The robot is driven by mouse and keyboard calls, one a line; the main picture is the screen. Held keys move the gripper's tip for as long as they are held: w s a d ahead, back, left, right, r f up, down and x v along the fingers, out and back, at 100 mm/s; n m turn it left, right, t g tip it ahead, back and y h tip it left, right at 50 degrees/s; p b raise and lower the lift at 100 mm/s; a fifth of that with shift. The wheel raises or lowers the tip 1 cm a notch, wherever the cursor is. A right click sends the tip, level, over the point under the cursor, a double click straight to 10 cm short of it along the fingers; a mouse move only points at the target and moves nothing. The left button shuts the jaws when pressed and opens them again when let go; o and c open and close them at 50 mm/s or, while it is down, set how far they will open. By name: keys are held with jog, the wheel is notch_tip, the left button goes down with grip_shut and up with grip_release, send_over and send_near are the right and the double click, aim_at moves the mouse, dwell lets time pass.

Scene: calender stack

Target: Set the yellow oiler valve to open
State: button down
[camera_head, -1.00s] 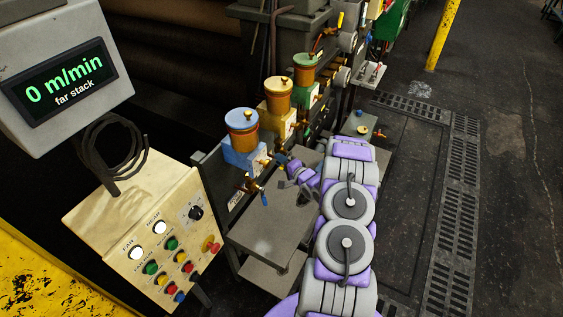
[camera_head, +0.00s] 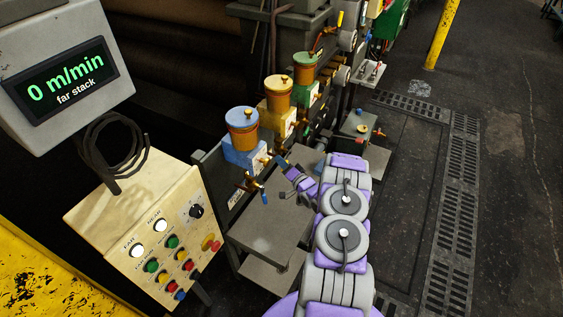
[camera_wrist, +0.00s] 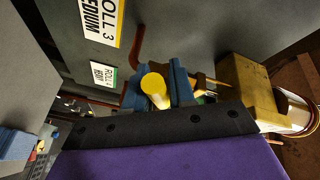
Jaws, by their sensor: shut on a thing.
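The yellow oiler (camera_head: 278,95) is an amber cup with a yellow lid on a yellow block (camera_head: 277,124). It stands between a blue oiler (camera_head: 242,127) and a green one (camera_head: 305,70). My gripper (camera_head: 284,165) is low in front of the oilers. In the wrist view the blue fingers of my gripper (camera_wrist: 157,88) are shut around a yellow round-ended valve handle (camera_wrist: 153,84). The yellow block (camera_wrist: 246,83) is to the right of the fingers. The handle's pivot is hidden, and I cannot tell its exact angle.
A grey plate (camera_head: 268,228) lies below the oilers. The control panel (camera_head: 150,240) and a display reading 0 m/min (camera_head: 66,80) are at left. Roll labels (camera_wrist: 103,20) are beside my fingers. Open floor (camera_head: 510,190) lies at right.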

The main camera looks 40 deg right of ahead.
jog(key=shift+d+f+n+t, duration=0.25)
jog(key=shift+f+n, duration=0.25)
jog(key=shift+n, duration=0.3)
jog(key=shift+d+f+n+t, duration=0.15)
jog(key=shift+f+n+t, duration=0.25)
jog(key=shift+n, duration=0.4)
jog(key=shift+f, duration=0.1)
jog(key=c, duration=1.4)
grip_release()
jog(key=o, duration=0.3)
jog(key=shift+w+d, duration=0.1)
jog(key=shift+d, duration=0.05)
jog(key=shift+r, duration=0.2)
jog(key=s+f+p, duration=0.1)
jog(key=s, duration=0.4)
jog(key=s+f, duration=0.1)
jog(key=s, duration=0.5)
jog(key=s+f+p, duration=0.1)
jog(key=s, duration=0.5)
jog(key=shift+p, duration=0.35)
